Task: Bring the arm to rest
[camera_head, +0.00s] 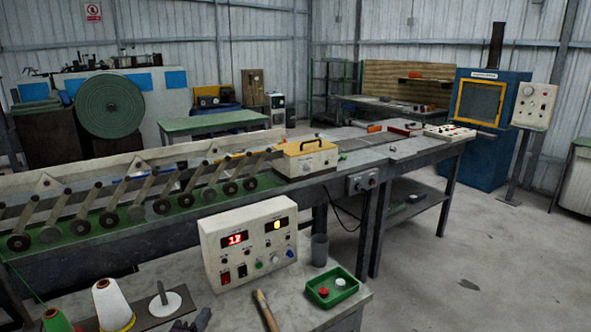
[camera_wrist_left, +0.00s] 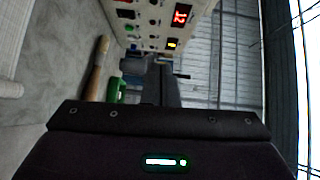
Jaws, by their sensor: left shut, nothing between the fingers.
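My left gripper (camera_head: 192,322) shows only as a small dark tip at the bottom edge of the head view, in front of the control box and beside the white disc. In the left wrist view its dark fingers (camera_wrist_left: 162,86) are together with nothing held between them. The control box (camera_head: 248,240) has red and yellow displays and stands upright on the near bench; part of it also shows at the top of the left wrist view (camera_wrist_left: 160,22). My right gripper is in neither view.
On the near bench are a wooden handle (camera_head: 266,311), a green tray (camera_head: 333,292) with red and white buttons, a grey cup (camera_head: 319,250), a white thread cone (camera_head: 113,306) and a white disc with a spindle (camera_head: 164,303). A long machine (camera_head: 150,208) runs behind. Open floor lies right.

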